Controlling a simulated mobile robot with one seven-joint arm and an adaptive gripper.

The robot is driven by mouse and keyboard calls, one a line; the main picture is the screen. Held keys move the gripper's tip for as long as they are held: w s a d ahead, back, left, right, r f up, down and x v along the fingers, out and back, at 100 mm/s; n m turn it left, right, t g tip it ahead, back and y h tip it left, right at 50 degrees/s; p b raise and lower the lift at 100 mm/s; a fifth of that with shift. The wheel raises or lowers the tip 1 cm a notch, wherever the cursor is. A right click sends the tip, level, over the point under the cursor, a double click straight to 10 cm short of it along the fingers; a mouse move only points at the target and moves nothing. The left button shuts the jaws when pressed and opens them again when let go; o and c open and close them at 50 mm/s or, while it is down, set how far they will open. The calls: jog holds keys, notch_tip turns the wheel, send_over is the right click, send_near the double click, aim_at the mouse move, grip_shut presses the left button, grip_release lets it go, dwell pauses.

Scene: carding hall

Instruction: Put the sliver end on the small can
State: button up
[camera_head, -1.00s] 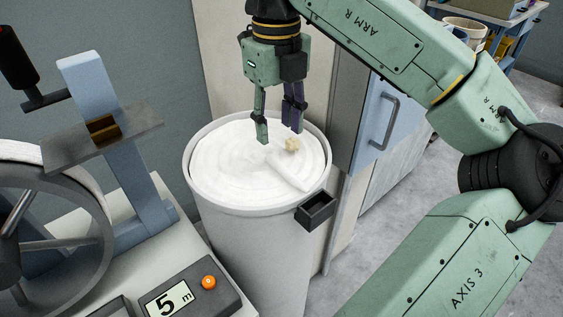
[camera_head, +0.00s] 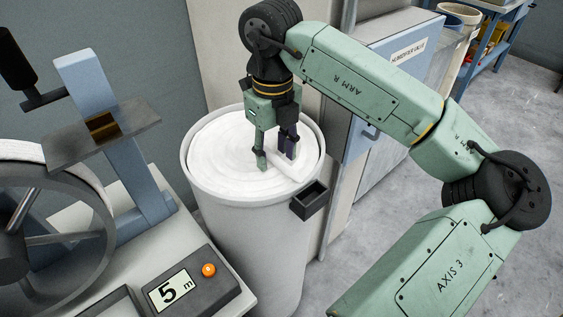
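A tall white can (camera_head: 245,228) stands in the middle, its top filled with coiled white sliver (camera_head: 215,150). A loose flat strip of sliver, apparently the sliver end (camera_head: 293,172), lies across the right part of the coil toward the rim. My gripper (camera_head: 275,158) points down inside the rim, with a green finger at left and a dark purple finger at right. The fingers are apart with a gap between them, low at the coil. Whether they touch it I cannot tell. No beige tuft shows; the fingers may hide it. I cannot make out a separate small can.
A black open box (camera_head: 309,200) is fixed at the can's right rim. A bench with a wheel (camera_head: 32,225), a blue stand (camera_head: 140,175) and a display (camera_head: 190,285) reading 5 m is at left. A blue-doored cabinet (camera_head: 400,75) stands behind right. Open floor lies at right.

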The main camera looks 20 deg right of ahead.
grip_shut()
dwell(0.3)
